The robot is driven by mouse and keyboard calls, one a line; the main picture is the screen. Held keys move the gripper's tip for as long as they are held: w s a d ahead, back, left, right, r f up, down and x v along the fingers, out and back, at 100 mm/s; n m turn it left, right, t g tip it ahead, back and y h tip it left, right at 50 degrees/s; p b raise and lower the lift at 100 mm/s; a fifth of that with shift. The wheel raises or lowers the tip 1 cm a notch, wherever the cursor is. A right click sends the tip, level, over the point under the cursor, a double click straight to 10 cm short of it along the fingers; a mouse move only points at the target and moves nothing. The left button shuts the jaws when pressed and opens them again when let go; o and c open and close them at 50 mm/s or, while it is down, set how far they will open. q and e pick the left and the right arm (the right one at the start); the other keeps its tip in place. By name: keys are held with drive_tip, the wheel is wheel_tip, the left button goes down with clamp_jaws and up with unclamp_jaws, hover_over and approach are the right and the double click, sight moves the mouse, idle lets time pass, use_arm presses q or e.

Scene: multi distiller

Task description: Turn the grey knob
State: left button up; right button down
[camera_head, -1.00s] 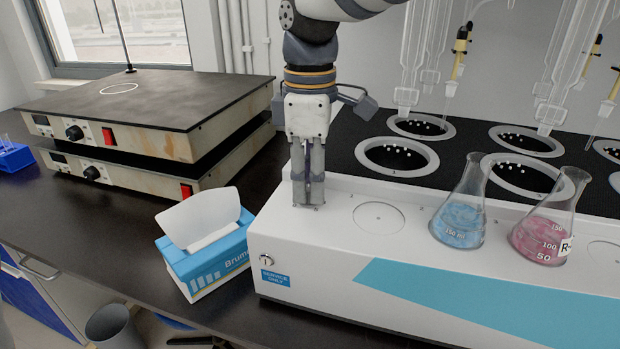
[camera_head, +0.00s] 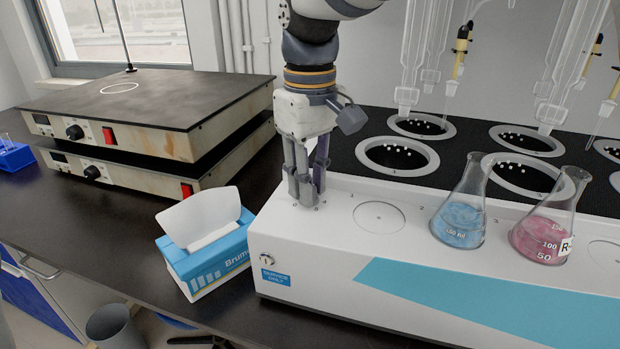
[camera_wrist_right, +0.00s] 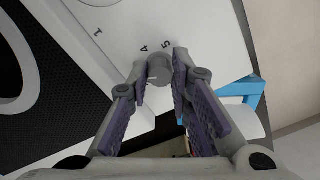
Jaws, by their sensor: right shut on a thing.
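The grey knob (camera_wrist_right: 159,71) is a small round knob on the white top of the distiller (camera_head: 400,228), near its left end. In the wrist view a light pointer line shows on it, with the digits 4 and 5 printed beside it. My right gripper (camera_head: 308,197) points down at the knob. In the wrist view its fingertips (camera_wrist_right: 160,66) are shut on the knob, one on each side. In the head view the fingers mostly hide the knob. My left gripper is not in view.
A blue and white tissue box (camera_head: 205,262) stands left of the distiller. A flask of blue liquid (camera_head: 459,222) and a flask of pink liquid (camera_head: 541,236) stand on the white top to the right. Two stacked hot plates (camera_head: 150,105) stand at the back left.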

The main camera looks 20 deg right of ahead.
idle(0.4)
drive_tip(key=c, duration=1.7)
unclamp_jaws()
wheel_tip(320, 180, up, 12)
